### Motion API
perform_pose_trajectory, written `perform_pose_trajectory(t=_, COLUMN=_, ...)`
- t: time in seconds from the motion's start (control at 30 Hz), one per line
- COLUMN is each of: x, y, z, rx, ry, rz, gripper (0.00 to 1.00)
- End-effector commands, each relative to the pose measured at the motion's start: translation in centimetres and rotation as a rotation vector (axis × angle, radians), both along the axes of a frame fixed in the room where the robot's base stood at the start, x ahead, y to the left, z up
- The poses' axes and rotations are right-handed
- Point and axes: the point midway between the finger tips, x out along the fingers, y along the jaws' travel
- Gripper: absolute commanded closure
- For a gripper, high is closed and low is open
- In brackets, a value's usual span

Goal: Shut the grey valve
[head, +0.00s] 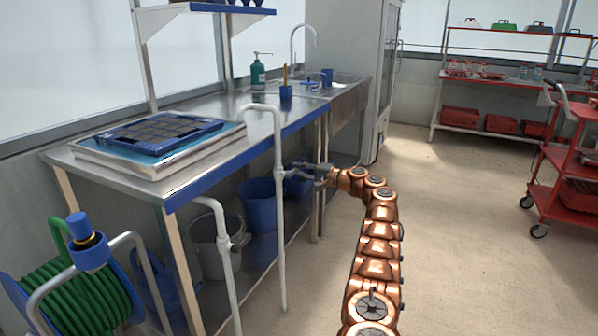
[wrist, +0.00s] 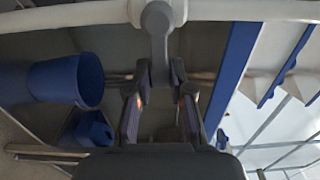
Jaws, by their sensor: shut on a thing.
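The grey valve (wrist: 157,17) sits on a pale pipe (wrist: 60,15) that runs across the top of the wrist view. Its grey lever (wrist: 159,50) points away from the pipe, roughly square to it, and its end lies between my fingertips. My gripper (wrist: 159,74) is shut on this lever. In the head view my gripper (head: 314,171) is just right of the upright pale pipe (head: 281,220), in front of the steel bench. The valve is small there and its lever is partly hidden by my fingers.
The steel bench (head: 215,116) with a blue seeding tray (head: 160,133) stands left. Blue (head: 259,206) and grey (head: 208,253) buckets stand beneath it. A green hose reel (head: 75,297) is at front left and a red trolley (head: 560,205) at right. The middle floor is clear.

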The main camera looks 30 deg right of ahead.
Motion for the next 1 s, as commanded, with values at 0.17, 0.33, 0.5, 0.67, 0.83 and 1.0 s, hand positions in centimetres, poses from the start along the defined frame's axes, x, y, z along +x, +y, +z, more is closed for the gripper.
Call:
perform_pose_trajectory(t=0.17, x=-0.01, y=0.00, z=0.04, rx=-0.006, ry=-0.004, rz=0.000, gripper=1.00)
perform_pose_trajectory(t=0.33, x=-0.01, y=0.00, z=0.04, rx=-0.005, ry=-0.003, rz=0.000, gripper=1.00)
perform_pose_trajectory(t=0.5, x=-0.02, y=-0.01, z=0.04, rx=-0.005, ry=-0.003, rz=0.000, gripper=0.69)
perform_pose_trajectory(t=0.67, x=-0.01, y=0.00, z=0.04, rx=-0.004, ry=-0.003, rz=0.000, gripper=0.53)
perform_pose_trajectory(t=0.83, x=-0.01, y=0.00, z=0.04, rx=-0.004, ry=-0.003, rz=0.000, gripper=0.53)
perform_pose_trajectory(t=1.0, x=-0.05, y=-0.03, z=0.03, rx=-0.004, ry=-0.003, rz=0.000, gripper=0.53)
